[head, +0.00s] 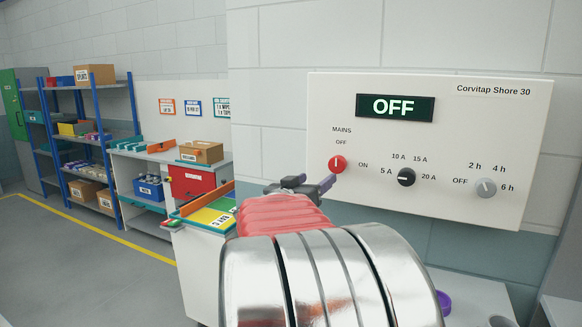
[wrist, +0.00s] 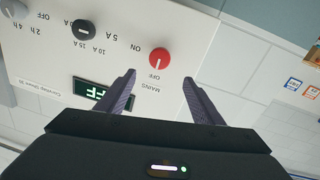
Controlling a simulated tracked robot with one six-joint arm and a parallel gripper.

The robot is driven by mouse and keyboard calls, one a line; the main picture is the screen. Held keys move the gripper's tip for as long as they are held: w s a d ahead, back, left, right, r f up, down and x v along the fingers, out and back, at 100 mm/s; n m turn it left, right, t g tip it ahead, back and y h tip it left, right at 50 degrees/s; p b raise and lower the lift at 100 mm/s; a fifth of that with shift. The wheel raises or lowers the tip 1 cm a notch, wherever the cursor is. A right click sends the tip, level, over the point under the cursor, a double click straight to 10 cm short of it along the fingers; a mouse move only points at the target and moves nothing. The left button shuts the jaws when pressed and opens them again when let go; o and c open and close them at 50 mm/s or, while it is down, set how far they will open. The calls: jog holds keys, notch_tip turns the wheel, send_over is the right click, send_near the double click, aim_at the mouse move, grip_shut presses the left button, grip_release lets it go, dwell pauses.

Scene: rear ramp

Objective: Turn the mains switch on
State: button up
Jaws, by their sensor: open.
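The mains switch is a red round knob (head: 337,163) with a white pointer line, low on the left of a white wall panel (head: 450,120). Its pointer is at the OFF mark above it, with ON to its right. The panel's display (head: 394,107) reads OFF. My gripper (head: 311,183) is open and empty in front of the panel, just below and left of the red knob. In the upside-down wrist view, the red knob (wrist: 159,62) shows beyond the fingertips, roughly between them; my gripper (wrist: 158,78) does not appear to touch it.
A black amp knob (head: 406,177) and a grey hour knob (head: 486,188) are on the same panel to the right. A workbench with a red box (head: 192,180) and blue shelves (head: 85,140) stand at the left. The floor there has free room.

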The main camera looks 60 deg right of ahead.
aim_at(335, 165)
dwell(0.3)
jog(key=d, duration=0.9)
jog(key=w+d, duration=0.1)
jog(key=d, duration=0.3)
jog(key=shift+d, duration=0.35)
jog(key=shift+c, duration=0.2)
jog(key=c, duration=0.9)
jog(key=shift+w+d, duration=0.1)
jog(key=shift+d, duration=0.05)
jog(key=shift+c, duration=0.5)
